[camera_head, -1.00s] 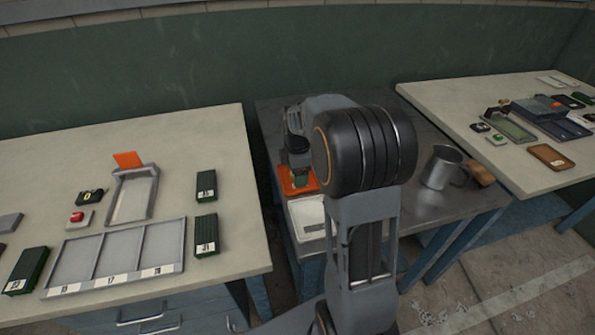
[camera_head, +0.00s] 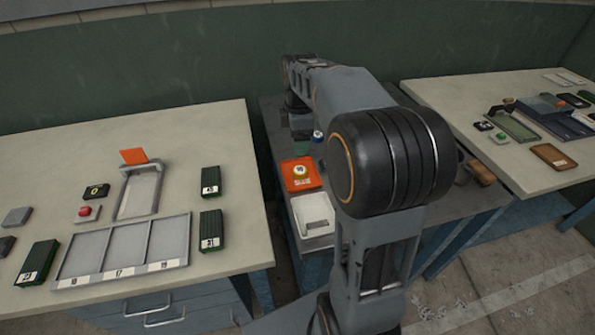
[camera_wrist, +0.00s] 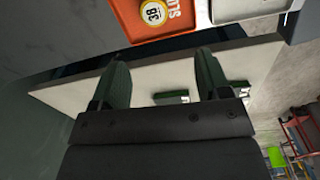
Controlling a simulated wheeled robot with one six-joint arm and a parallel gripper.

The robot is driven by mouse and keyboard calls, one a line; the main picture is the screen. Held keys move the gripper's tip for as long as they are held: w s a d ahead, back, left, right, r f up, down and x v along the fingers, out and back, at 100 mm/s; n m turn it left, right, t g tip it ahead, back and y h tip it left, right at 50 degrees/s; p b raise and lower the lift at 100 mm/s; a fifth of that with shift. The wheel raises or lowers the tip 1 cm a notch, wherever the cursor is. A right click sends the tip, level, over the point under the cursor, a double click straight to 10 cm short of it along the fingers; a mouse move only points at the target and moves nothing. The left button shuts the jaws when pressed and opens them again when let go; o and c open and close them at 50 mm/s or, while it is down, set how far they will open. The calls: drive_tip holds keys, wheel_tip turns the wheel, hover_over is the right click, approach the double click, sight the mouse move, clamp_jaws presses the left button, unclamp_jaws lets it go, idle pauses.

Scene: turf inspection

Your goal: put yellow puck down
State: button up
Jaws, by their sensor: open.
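The yellow puck (camera_head: 299,171) has a white numbered top and lies flat on the orange tray (camera_head: 298,185) on the dark middle table. In the wrist view the puck (camera_wrist: 152,12) shows at the top edge, marked 38, on the orange tray (camera_wrist: 172,33) with white lettering. My gripper (camera_wrist: 162,72) is open, with nothing between its two dark green fingers. It is apart from the puck, which lies beyond the fingertips in the wrist view.
A white tray (camera_head: 313,214) stands in front of the orange one. The left table (camera_head: 210,118) holds a grey three-part tray (camera_head: 118,285) and several dark green blocks. The right table (camera_head: 455,98) carries other small items. My arm hides part of the middle table.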

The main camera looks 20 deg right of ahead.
drive_tip(key=s+a+f+m+t, duration=0.1)
drive_tip(key=s+a+m, duration=0.2)
drive_tip(key=s+m, duration=0.2)
drive_tip(key=s+a+f+m+t, duration=0.1)
drive_tip(key=s+a+f+m, duration=0.1)
drive_tip(key=s+a+m, duration=0.1)
drive_tip(key=s+a+f+m, duration=0.2)
drive_tip(key=s+m, duration=0.4)
drive_tip(key=s, duration=0.1)
drive_tip(key=shift+s+a+f+m+t, duration=0.25)
drive_tip(key=shift+s+a+m+t, duration=0.05)
drive_tip(key=shift+s+a+t, duration=0.1)
wheel_tip(320, 180, up, 7)
drive_tip(key=p, duration=0.6)
drive_tip(key=shift+t, duration=0.3)
